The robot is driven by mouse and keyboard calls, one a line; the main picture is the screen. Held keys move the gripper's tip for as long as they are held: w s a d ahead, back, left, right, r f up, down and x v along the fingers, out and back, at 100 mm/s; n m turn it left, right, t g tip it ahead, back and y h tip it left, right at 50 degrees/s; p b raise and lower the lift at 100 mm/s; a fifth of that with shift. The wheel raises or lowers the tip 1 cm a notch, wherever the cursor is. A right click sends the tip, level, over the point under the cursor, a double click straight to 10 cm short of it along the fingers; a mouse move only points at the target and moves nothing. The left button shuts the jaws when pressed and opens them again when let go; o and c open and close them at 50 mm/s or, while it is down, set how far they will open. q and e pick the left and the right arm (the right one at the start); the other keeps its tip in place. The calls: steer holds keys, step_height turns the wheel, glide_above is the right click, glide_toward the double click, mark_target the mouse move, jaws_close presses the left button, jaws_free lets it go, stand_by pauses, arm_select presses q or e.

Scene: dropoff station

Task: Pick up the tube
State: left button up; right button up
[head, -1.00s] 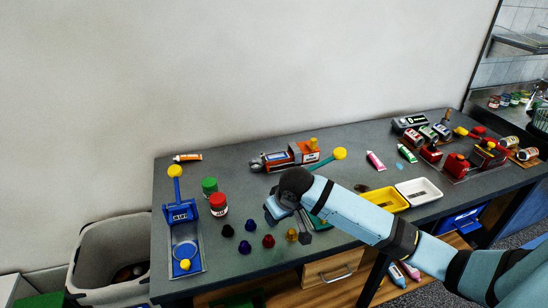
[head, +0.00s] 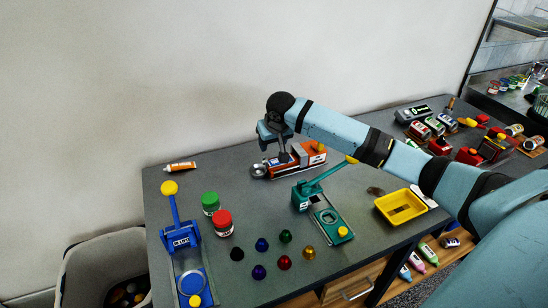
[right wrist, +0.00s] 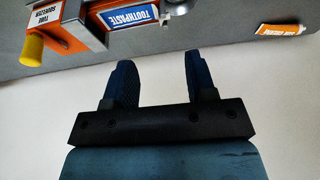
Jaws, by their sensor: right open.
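A white-and-orange tube (head: 180,167) lies on the grey table near its back left edge. It also shows at the upper right of the right wrist view (right wrist: 281,29). A blue-and-white toothpaste tube (right wrist: 131,17) sits in an orange tube squeezer (right wrist: 75,24); the squeezer (head: 312,153) stands at the back of the table in the head view. My right gripper (head: 271,144) is over the squeezer's left part, partly hiding it. In the right wrist view, its fingers (right wrist: 160,75) are apart with nothing between them. My left gripper is out of view.
A blue press (head: 180,238), green-lidded jar (head: 210,203) and red-lidded jar (head: 222,222) stand at the left. A teal press (head: 325,212), several coloured pods and a yellow tray (head: 401,207) lie in front. The table between tube and squeezer is clear.

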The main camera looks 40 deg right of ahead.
glide_above(266, 161)
steer(key=s, duration=0.3)
steer(key=f, duration=0.4)
steer(key=shift+w+f, duration=0.1)
steer(key=shift+w, duration=0.15)
steer(key=shift+w+x, duration=0.15)
steer(key=shift+x, duration=1.4)
steer(key=shift+w+x, duration=0.2)
steer(key=shift+x, duration=1.35)
steer(key=shift+a, duration=0.1)
steer(key=shift+c, duration=0.5)
steer(key=c, duration=0.7)
